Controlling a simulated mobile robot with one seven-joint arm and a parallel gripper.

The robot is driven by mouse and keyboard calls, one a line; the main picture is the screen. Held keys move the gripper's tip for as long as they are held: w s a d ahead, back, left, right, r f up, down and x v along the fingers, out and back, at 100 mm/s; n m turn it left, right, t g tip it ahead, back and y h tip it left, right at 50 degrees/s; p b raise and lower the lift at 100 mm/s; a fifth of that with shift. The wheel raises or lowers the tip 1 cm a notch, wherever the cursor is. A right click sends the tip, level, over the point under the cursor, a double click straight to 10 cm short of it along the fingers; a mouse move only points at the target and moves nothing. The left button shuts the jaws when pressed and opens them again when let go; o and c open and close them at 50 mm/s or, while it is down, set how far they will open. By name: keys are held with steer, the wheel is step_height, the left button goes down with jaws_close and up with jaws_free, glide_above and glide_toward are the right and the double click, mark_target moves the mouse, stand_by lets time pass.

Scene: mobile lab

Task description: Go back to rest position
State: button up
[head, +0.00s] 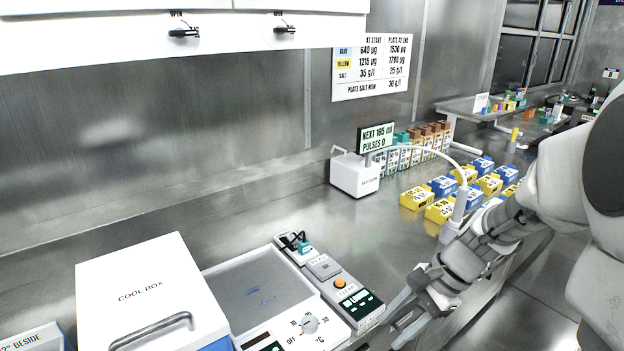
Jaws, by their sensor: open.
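My gripper (402,318) is at the lower right in the head view, over the front edge of the steel bench. Its two fingers are apart, and I see nothing between them.
A white cool box (140,290) and a hot plate (262,292) with a dial stand left of my gripper. Yellow blocks (417,199) and blue blocks (441,186) sit behind my arm near a white dispenser (355,177) with a hose. The bench's middle is clear.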

steer(key=s+a+r+n+t+h+p, duration=0.1)
steer(key=s+r+n+t+h, duration=0.4)
steer(key=s+r+n, duration=0.7)
steer(key=shift+s+a+r+n+h+p, duration=0.3)
steer(key=shift+r+n+p, duration=0.35)
steer(key=shift+r, duration=1.25)
